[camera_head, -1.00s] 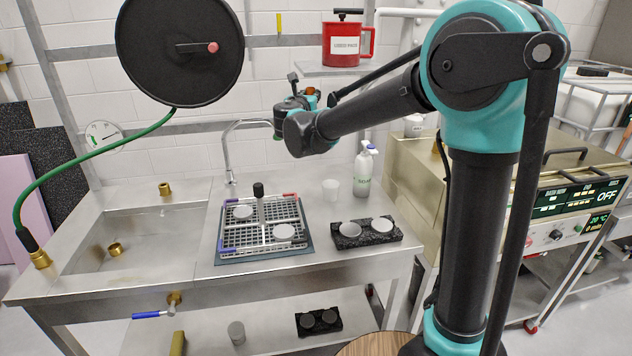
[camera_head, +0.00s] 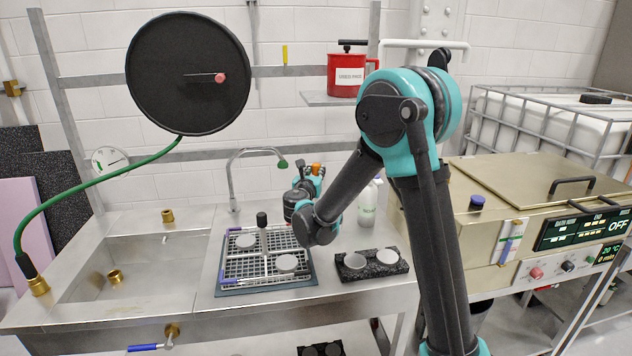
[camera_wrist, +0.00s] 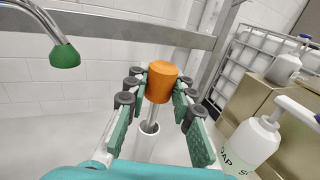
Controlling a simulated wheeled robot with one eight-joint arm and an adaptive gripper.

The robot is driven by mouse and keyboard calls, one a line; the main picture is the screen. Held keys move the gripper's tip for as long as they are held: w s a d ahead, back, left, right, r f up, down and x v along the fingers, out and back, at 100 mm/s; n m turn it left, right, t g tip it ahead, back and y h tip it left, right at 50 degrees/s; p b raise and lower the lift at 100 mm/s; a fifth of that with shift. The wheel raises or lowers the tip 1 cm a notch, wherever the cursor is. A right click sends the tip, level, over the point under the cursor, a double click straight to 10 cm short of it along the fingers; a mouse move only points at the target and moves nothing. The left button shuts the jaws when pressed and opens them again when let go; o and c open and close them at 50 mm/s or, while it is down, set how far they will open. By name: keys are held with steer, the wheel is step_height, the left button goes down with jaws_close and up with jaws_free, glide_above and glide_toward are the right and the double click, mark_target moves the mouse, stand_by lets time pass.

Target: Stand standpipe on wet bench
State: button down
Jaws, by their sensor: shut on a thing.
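My gripper (camera_wrist: 158,95) is shut on an orange-capped piece with a grey metal tube below it, which I take to be the standpipe (camera_wrist: 161,80). It looks upright in the wrist view, with a white round cup-like piece (camera_wrist: 148,150) at its lower end. I cannot tell whether the tube is in that piece or in front of it. In the head view the orange cap (camera_head: 316,168) shows small at my gripper, over the back of the steel wet bench (camera_head: 205,305). The tube is hidden there by my arm.
A tap (camera_head: 232,175) with a green tip stands left of my gripper. A white soap bottle (camera_head: 368,208) is close on the right. A rack (camera_head: 236,278) with discs and a black block (camera_head: 372,272) lie in front. The left sink holds a brass fitting (camera_head: 115,276).

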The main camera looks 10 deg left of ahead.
steer(key=shift+f, duration=1.9)
steer(key=c, duration=1.3)
jaws_free()
steer(key=shift+f, duration=0.1)
steer(key=s+a, duration=0.1)
steer(key=s, duration=1.1)
steer(key=shift+a, duration=0.15)
